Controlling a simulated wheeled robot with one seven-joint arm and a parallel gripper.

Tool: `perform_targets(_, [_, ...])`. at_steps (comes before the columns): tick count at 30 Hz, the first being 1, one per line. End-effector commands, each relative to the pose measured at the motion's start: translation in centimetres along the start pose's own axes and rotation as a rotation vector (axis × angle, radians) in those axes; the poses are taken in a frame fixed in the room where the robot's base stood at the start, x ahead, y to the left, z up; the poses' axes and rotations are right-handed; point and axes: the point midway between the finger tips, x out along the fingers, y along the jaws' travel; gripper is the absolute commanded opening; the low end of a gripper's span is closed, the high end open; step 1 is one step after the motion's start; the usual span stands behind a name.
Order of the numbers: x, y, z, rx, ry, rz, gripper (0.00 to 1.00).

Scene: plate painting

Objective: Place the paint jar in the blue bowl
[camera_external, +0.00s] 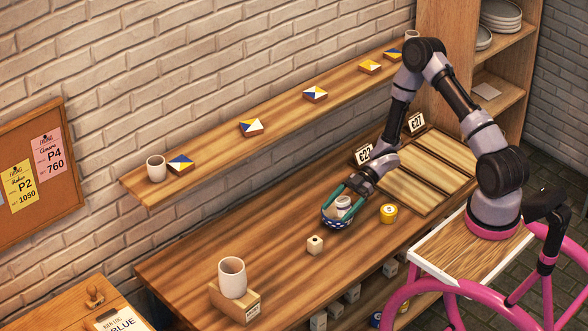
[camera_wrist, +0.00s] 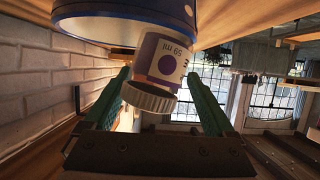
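A blue-and-white patterned bowl (camera_external: 337,221) stands on the workbench. A white paint jar (camera_external: 343,202) sits tilted in it. In the wrist view the jar (camera_wrist: 165,62) shows a ribbed pale cap, a purple dot and "59 ml"; its far end is at the dark blue bowl (camera_wrist: 100,28). My gripper (camera_external: 344,207) is over the bowl, with its teal fingers spread to either side of the jar. In the wrist view the gripper (camera_wrist: 160,85) looks open, and the jar's cap comes close to the left finger; I cannot tell whether they touch.
A yellow jar (camera_external: 388,213) stands right of the bowl. A wall shelf (camera_external: 285,103) runs above.

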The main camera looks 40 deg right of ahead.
Motion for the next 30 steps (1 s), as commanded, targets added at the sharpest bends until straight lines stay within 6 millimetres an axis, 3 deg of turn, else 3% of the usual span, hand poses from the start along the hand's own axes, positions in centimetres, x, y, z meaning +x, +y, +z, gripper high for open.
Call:
perform_targets(5, [-1.4,0.1,-0.9,-0.002,-0.002,0.004,0.89])
perform_targets(18, [-10.5,0.1,-0.9,0.0,-0.001,0.003,0.89])
perform_targets(24, [-12.2,0.0,-0.9,0.0,0.0,0.0,0.89])
perform_targets(30, [-12.4,0.0,-0.9,0.0,0.0,0.0,0.89])
